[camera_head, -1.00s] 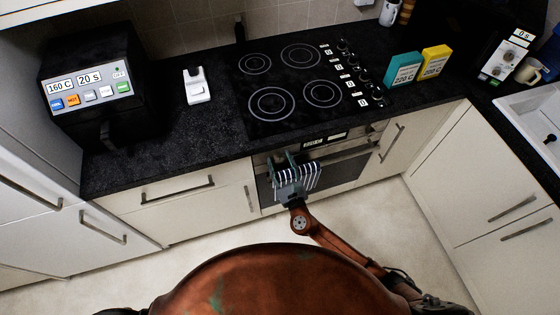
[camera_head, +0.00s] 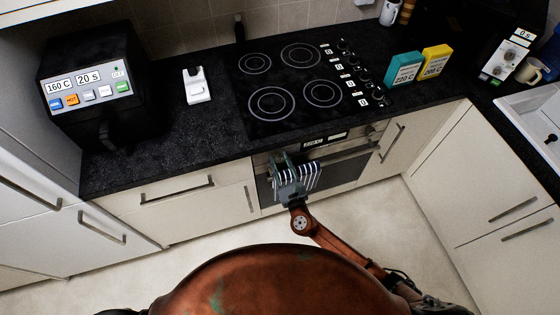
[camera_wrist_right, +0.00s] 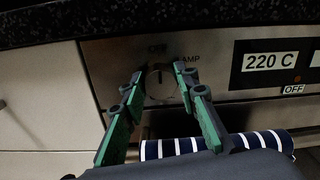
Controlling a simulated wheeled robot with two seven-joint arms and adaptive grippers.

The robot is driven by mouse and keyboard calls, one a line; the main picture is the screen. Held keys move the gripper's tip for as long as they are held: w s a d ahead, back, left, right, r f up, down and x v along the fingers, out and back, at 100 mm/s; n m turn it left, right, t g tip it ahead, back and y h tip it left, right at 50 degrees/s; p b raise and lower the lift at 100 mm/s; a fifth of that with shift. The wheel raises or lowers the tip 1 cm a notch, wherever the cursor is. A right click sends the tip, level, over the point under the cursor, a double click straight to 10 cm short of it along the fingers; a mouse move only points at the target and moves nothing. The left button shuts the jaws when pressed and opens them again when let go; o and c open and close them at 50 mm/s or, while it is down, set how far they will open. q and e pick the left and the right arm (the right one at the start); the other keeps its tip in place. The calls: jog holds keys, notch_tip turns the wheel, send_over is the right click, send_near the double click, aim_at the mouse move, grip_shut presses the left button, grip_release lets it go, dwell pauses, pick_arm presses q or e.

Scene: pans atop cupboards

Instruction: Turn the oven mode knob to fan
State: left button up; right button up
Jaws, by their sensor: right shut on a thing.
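The oven mode knob (camera_wrist_right: 161,88) is on the steel oven panel, in the middle of the right wrist view. An OFF label (camera_wrist_right: 157,47) is above it, and a LAMP label (camera_wrist_right: 188,58) is up and to its right. My right gripper (camera_wrist_right: 160,76) is shut on the knob, with one green finger on each side. In the head view my right gripper (camera_head: 283,162) is at the left part of the oven front and hides the knob. The pointer's exact setting is hard to read. My left gripper is not in view.
The oven display (camera_wrist_right: 270,62) reads 220 C, with an OFF label (camera_wrist_right: 293,89) below it. A striped towel (camera_wrist_right: 215,142) hangs just below my fingers. The hob (camera_head: 290,88) and black worktop (camera_head: 150,150) are above. The floor before the cupboards is clear.

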jog(key=shift+f+m+b, duration=0.25)
jog(key=shift+m+b, duration=0.55)
jog(key=shift+m, duration=0.2)
jog(key=m+b, duration=0.2)
jog(key=m, duration=0.1)
jog(key=shift+m, duration=0.3)
jog(key=m+b, duration=0.4)
jog(key=m, duration=0.2)
jog(key=m+b, duration=0.1)
jog(key=m, duration=0.4)
jog(key=shift+d+m+b, duration=0.1)
jog(key=shift+m+b, duration=0.2)
jog(key=shift+b, duration=0.1)
jog(key=m, duration=0.2)
jog(key=shift+m, duration=0.3)
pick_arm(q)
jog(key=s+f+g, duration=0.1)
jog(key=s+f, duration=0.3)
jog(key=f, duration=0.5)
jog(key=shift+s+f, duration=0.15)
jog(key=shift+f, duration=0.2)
pick_arm(e)
jog(key=shift+m, duration=1.6)
jog(key=o, duration=1.1)
